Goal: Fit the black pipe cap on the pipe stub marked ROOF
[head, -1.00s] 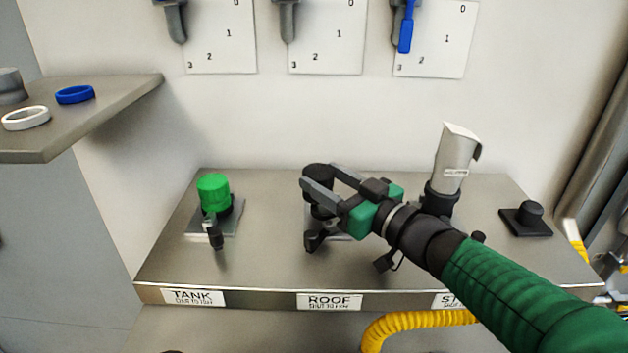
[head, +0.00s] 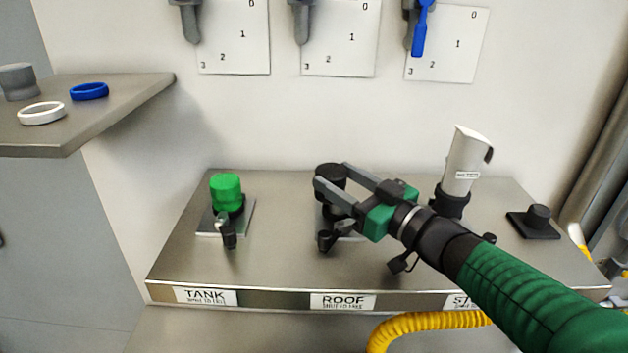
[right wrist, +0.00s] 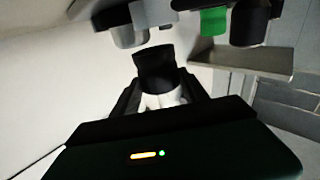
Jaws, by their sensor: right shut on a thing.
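The black pipe cap (head: 330,171) is at the top of the pipe stub marked ROOF, over its grey base plate; I cannot tell how far down it sits. My right gripper (head: 333,181) comes in from the right, with its fingers on either side of the cap, shut on it. The fingers hide part of the cap and stub. The ROOF label (head: 343,302) is on the bench's front edge. In the right wrist view a black round part, seemingly the cap (right wrist: 154,68), shows between the dark fingers. My left gripper is not in view.
The TANK stub to the left carries a green cap (head: 226,191). A white pipe piece (head: 463,160) stands right of my gripper, close to the arm. A black square-based part (head: 536,222) is at far right. The shelf (head: 120,110) holds white and blue rings. A yellow hose (head: 425,324) hangs below.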

